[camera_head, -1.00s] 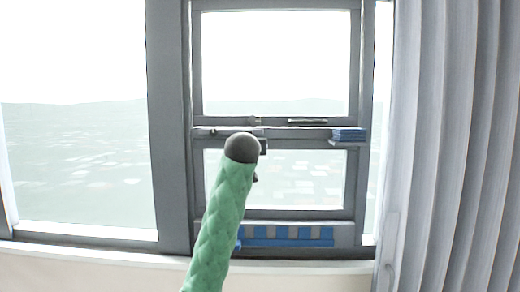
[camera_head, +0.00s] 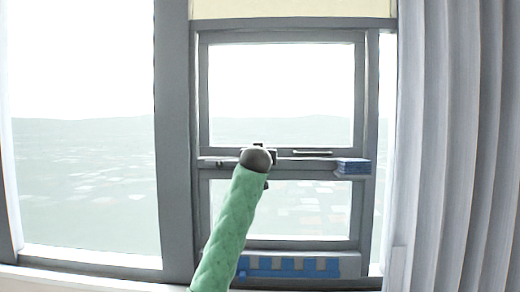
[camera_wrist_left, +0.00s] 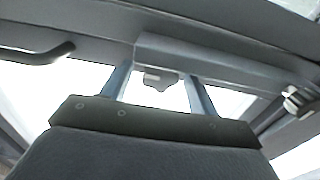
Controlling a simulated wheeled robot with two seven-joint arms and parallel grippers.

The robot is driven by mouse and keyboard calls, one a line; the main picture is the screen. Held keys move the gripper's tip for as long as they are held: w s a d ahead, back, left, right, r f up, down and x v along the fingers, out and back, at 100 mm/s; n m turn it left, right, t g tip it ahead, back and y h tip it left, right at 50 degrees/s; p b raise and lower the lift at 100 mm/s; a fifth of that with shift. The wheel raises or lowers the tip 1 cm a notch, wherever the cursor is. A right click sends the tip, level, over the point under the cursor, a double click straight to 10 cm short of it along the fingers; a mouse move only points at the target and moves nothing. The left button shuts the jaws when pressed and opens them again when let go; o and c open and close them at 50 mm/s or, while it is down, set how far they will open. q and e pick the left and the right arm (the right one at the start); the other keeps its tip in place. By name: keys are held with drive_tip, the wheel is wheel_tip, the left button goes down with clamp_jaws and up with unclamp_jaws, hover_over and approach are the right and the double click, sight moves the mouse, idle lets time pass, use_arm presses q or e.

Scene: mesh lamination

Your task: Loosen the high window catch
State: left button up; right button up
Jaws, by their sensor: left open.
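My left arm, in a green quilted sleeve, reaches up from the bottom of the head view. Its dark round end (camera_head: 257,158) overlaps the window's grey middle rail (camera_head: 220,162) and hides most of the gripper there. In the left wrist view my left gripper (camera_wrist_left: 157,73) is open, with two blue-grey fingers pointing up to a grey bar. A small grey knob-like part (camera_wrist_left: 160,82), which may be the catch, shows between the fingers, apart from both. Whether the fingertips touch the bar cannot be told. My right gripper is not in view.
A dark handle (camera_head: 311,153) lies along the rail right of my arm. A blue block (camera_head: 352,166) sits at the rail's right end. A blue strip (camera_head: 288,266) runs along the lower frame. A pale curtain (camera_head: 450,150) hangs at the right.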

use_arm(q)
drive_tip(key=shift+w, duration=0.35)
drive_tip(key=c, duration=1)
drive_tip(key=shift+f+n+b, duration=0.2)
drive_tip(key=shift+n+b, duration=0.4)
drive_tip(key=shift+b, duration=0.45)
drive_tip(key=shift+r+n+b, duration=0.2)
drive_tip(key=shift+n+b, duration=0.4)
drive_tip(key=shift+n, duration=0.2)
drive_tip(key=o, duration=1)
drive_tip(key=shift+s, duration=0.1)
